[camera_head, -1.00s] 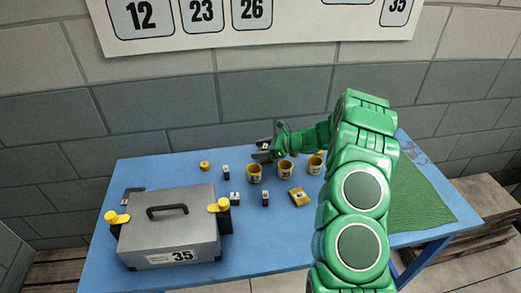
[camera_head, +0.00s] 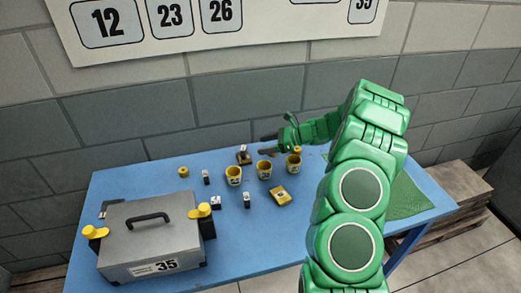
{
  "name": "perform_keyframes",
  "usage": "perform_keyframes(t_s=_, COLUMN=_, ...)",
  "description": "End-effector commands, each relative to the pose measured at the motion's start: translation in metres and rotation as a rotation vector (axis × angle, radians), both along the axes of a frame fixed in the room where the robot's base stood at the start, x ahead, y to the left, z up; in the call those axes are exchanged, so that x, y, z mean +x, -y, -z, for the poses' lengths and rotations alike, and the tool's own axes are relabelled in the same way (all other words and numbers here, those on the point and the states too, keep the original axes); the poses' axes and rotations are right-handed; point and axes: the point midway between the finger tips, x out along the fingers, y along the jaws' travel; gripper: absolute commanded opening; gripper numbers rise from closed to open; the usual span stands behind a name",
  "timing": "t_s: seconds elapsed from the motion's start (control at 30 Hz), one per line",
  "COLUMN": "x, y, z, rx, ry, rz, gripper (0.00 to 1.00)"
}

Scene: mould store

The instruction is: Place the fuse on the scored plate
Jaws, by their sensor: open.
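My gripper (camera_head: 267,144) is at the back of the blue table, with its jaws apart and nothing seen between them. Just left of it, a small upright piece with a pale top (camera_head: 243,149) stands at a small dark and yellow base (camera_head: 244,160); it seems to rest on it, but contact is too small to tell. Small black-and-white blocks stand farther forward: one (camera_head: 206,177) at left, one (camera_head: 215,202) near the case, and one (camera_head: 246,200) near the middle. I cannot tell surely which piece is the fuse or which is the scored plate.
Three yellow cups (camera_head: 234,175) stand in a row in front of my gripper. A yellow block (camera_head: 281,195) and a yellow cap (camera_head: 183,172) lie nearby. A grey case (camera_head: 150,235) marked 35 fills the front left. A green mat (camera_head: 405,197) lies right, partly behind my arm.

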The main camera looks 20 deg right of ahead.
Motion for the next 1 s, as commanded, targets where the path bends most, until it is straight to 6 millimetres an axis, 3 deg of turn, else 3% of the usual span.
perform_keyframes(t_s=0.17, x=-0.002, y=0.001, z=-0.003, rx=-0.002, ry=0.002, rz=-0.006, gripper=0.68)
perform_keyframes(t_s=0.37, x=-0.016, y=-0.025, z=-0.027, rx=-0.039, ry=0.041, rz=-0.088, gripper=0.68)
perform_keyframes(t_s=0.7, x=-0.075, y=-0.095, z=-0.091, rx=-0.167, ry=0.167, rz=-0.351, gripper=0.68)
perform_keyframes(t_s=1.0, x=-0.141, y=-0.139, z=-0.134, rx=-0.288, ry=0.276, rz=-0.583, gripper=0.68)
